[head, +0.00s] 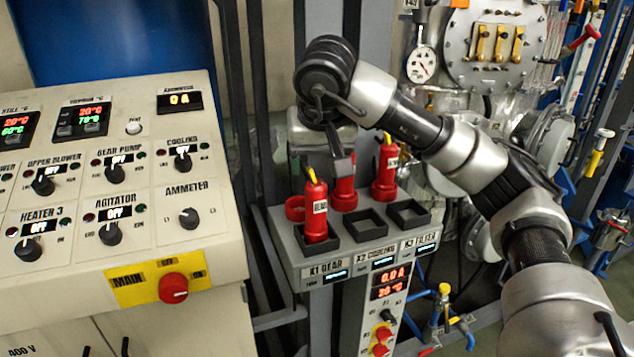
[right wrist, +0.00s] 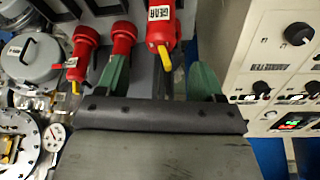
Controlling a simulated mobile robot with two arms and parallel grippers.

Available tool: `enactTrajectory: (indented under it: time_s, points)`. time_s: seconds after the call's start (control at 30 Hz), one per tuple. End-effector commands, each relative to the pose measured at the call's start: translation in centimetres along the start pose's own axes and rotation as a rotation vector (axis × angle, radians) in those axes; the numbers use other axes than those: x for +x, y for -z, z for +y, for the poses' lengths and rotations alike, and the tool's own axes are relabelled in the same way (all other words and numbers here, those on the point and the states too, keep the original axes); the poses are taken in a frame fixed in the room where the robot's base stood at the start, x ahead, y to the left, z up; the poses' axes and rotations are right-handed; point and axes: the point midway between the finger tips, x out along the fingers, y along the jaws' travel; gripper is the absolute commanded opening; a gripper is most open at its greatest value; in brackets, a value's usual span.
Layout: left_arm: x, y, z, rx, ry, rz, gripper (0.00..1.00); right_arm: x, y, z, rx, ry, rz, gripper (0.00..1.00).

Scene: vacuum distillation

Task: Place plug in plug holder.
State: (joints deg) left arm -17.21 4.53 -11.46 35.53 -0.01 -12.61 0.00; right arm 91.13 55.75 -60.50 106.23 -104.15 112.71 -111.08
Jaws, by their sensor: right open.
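A red plug labelled GEAR (head: 317,213) stands upright in the left black square holder, above the K1 GEAR label (head: 325,268). Its yellow cable end shows in the right wrist view, where the plug (right wrist: 160,27) appears between my finger tips. Two more red plugs stand behind, one in the middle (head: 344,193) and one at right (head: 385,172). The black square holders for K2 (head: 366,232) and K3 (head: 408,222) are empty. My right gripper (right wrist: 160,78), with green finger tips, is open just behind and above the GEAR plug. My left gripper is not in view.
An empty red round socket (head: 295,207) sits behind the GEAR plug. A sloped control panel (head: 110,180) with knobs and a red MAIN button (head: 173,288) stands at left. Steel vessels and a gauge (head: 422,65) crowd the back right.

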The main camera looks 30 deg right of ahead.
Motion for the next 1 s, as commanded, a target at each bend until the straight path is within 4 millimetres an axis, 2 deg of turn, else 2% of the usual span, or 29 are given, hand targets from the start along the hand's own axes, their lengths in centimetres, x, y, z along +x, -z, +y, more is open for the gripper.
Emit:
enactTrajectory:
  time_s: [0.03,0.13,0.3,1.0]
  points:
    - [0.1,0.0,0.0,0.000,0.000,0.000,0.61,-1.3,0.1,-0.1,0.000,0.004,0.005,0.68]
    - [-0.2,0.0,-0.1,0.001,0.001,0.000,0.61,-3.3,0.1,0.0,-0.002,0.001,0.004,0.68]
    - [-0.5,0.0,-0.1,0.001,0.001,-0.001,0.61,-4.8,0.1,0.0,0.000,0.000,0.002,0.68]
    - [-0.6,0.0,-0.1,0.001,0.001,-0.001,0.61,-5.3,0.0,0.0,0.000,0.000,-0.001,0.68]
